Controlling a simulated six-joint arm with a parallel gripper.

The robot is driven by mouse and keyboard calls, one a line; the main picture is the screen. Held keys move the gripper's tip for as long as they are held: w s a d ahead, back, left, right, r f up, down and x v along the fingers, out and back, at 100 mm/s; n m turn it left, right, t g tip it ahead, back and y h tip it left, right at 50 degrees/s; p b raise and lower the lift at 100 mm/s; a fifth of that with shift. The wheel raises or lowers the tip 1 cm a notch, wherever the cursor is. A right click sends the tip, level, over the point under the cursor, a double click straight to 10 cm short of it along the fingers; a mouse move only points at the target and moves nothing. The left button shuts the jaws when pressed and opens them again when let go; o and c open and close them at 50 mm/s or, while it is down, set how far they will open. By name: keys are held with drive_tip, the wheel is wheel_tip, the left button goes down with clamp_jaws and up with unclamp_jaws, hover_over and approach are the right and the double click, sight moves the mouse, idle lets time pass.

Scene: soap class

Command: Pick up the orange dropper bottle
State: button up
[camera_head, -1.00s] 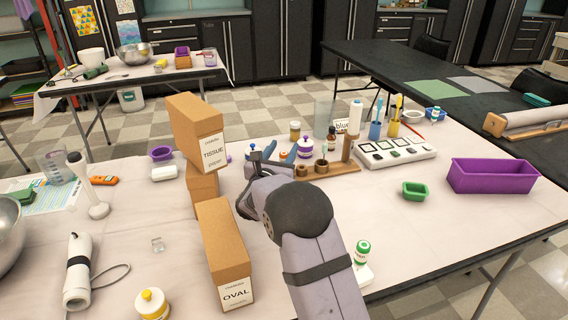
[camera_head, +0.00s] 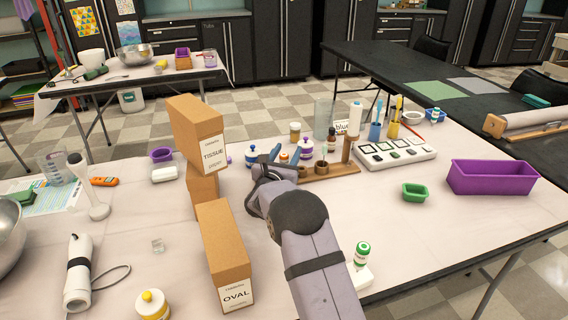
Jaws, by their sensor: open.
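A small orange-topped bottle (camera_head: 284,156), which looks like the orange dropper bottle, stands on the pale table just beyond my gripper. Only its top shows; my gripper hides its lower part. My gripper (camera_head: 285,153) is open, its bluish fingertips pointing away from the camera. In the picture one fingertip is on each side of the orange top; I cannot tell whether they are around it or still short of it.
A wooden rack (camera_head: 340,169) stands to the right. The table around the green dish (camera_head: 414,192) is mostly clear.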

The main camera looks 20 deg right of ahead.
drive_tip(key=shift+w+d, duration=0.15)
drive_tip(key=shift+w, duration=0.05)
clamp_jaws()
drive_tip(key=shift+r, duration=0.1)
wheel_tip(320, 180, up, 10)
idle(0.7)
